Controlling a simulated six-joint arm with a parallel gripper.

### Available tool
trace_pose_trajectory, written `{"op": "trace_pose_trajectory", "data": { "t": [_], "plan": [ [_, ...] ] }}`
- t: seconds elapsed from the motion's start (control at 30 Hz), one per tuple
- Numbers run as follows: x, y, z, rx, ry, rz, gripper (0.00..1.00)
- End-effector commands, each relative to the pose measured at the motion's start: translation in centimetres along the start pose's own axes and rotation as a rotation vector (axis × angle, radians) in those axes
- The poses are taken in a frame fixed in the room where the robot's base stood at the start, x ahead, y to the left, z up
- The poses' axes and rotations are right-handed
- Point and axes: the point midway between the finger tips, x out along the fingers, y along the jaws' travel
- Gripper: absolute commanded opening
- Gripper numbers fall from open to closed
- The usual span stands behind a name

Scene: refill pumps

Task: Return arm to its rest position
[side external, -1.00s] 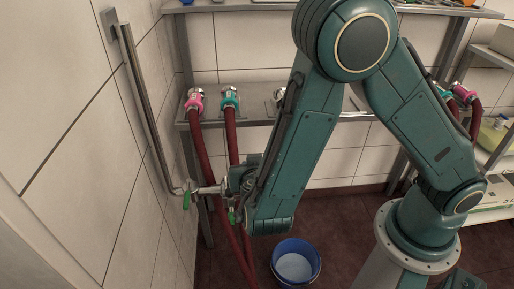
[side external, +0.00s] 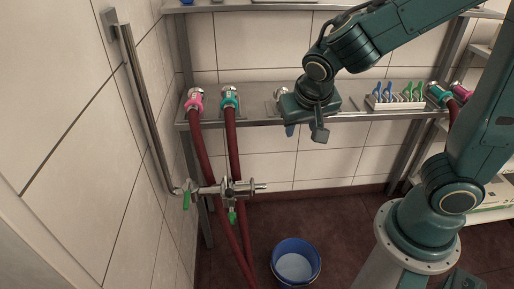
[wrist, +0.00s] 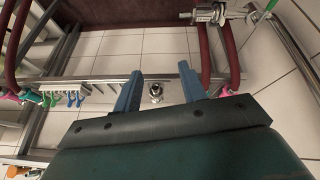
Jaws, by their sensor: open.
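My gripper (wrist: 160,88) is open and empty in the wrist view, its two blue-grey fingers apart. In the side view my gripper (side external: 304,132) points down in front of the metal shelf (side external: 352,117). A metal fitting (wrist: 155,92) shows between the fingers in the wrist view, beyond them. The same kind of fitting (side external: 279,95) sits on the shelf just left of my gripper in the side view. My arm is raised and bent over the shelf, away from the wall pipe valve (side external: 228,188).
Red hoses with a pink coupling (side external: 194,99) and a teal coupling (side external: 230,96) hang at the left. A rack of blue and green clips (side external: 396,98) stands on the shelf at right. A blue bucket (side external: 296,263) is on the floor. The space below my gripper is clear.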

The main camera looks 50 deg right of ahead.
Motion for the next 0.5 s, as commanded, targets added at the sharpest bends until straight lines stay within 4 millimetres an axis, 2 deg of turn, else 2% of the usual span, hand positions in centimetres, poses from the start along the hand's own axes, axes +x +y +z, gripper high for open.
{"op": "trace_pose_trajectory", "data": {
  "t": [0.5],
  "plan": [
    [-6.8, 5.4, 1.5, -0.236, -0.031, -0.243, 0.41]
  ]
}}
